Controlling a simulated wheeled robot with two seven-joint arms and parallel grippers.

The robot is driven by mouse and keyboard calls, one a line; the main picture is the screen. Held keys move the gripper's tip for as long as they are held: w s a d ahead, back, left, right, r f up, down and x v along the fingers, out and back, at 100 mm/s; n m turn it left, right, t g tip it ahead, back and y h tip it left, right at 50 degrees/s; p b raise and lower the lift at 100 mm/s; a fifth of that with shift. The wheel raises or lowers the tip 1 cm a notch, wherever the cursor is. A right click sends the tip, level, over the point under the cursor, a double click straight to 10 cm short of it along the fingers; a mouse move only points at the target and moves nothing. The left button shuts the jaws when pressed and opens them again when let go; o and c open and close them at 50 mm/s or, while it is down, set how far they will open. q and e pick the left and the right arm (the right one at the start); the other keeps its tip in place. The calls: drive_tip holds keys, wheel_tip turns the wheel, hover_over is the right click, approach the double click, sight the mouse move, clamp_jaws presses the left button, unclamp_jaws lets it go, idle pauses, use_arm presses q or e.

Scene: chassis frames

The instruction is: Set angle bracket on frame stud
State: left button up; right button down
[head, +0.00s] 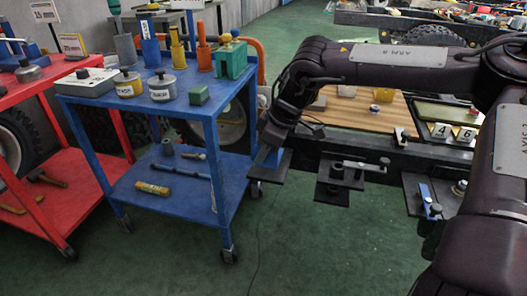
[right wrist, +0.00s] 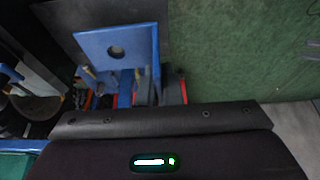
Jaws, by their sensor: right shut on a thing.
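A blue angle bracket (head: 268,157) is held by my right gripper (head: 276,138), above or at the leftmost dark plate (head: 266,176) of the chassis frame. In the right wrist view the bracket (right wrist: 90,45) shows a flat face with a round hole, in front of a dark plate (right wrist: 70,17). I cannot tell whether it touches the plate, and no stud shows through the hole. A middle plate (head: 331,194) carries a clamp-like part and stud. A right plate carries another blue bracket (head: 425,196) beside a stud. My left gripper is out of view.
A blue cart (head: 222,110) with weights and tools stands close left of my gripper. A red cart (head: 45,92) stands farther left. The dark frame rail (head: 350,150) and a wooden board (head: 350,108) lie behind the plates. Green floor in front is clear.

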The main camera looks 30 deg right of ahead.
drive_tip(key=shift+f+b, duration=0.85)
drive_tip(key=shift+f, duration=0.45)
idle(0.9)
drive_tip(key=c, duration=1.5)
unclamp_jaws()
drive_tip(key=shift+r+p, duration=1.15)
drive_tip(key=shift+r, duration=0.4)
